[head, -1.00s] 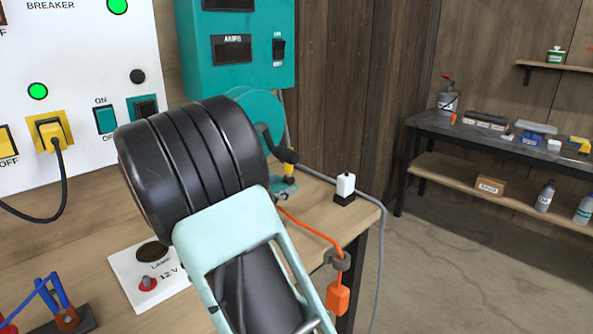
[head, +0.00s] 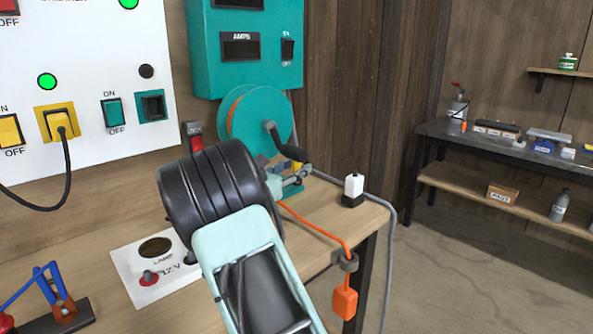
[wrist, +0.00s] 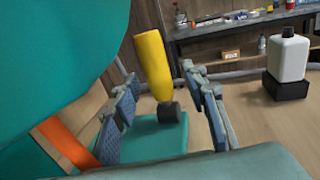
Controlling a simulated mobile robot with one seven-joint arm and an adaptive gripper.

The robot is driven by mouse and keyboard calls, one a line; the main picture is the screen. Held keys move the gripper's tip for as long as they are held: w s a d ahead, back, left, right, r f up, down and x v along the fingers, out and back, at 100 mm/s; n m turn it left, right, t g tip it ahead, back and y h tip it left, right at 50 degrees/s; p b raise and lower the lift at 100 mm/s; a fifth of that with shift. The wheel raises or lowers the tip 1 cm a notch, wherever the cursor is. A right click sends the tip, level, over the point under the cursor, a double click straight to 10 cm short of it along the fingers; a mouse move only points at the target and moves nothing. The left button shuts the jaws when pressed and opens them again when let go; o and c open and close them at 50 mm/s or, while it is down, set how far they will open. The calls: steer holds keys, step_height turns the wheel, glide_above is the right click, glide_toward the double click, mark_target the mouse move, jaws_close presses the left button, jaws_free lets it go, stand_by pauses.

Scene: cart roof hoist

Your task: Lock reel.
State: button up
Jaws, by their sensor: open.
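The teal reel (head: 258,115), wound with orange cord, stands at the back of the bench with a black-handled crank (head: 284,143) on its face. A yellow lever (wrist: 153,65) with a dark round end rises from the reel's teal base (wrist: 150,138). Only a bit of the lever (head: 297,167) shows in the head view, behind my gripper (head: 296,180). In the wrist view my gripper (wrist: 160,80) is open, with a finger on each side of the lever. Gaps show on both sides, so it is not gripped. The reel's disc fills the wrist view's upper left.
A small red-fronted box (head: 194,136) is on the wall left of the reel. A white bottle on a black block (head: 353,190) stands to the right.

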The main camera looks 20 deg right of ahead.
steer(key=shift+w+d, duration=0.25)
steer(key=shift+d, duration=0.15)
jaws_close()
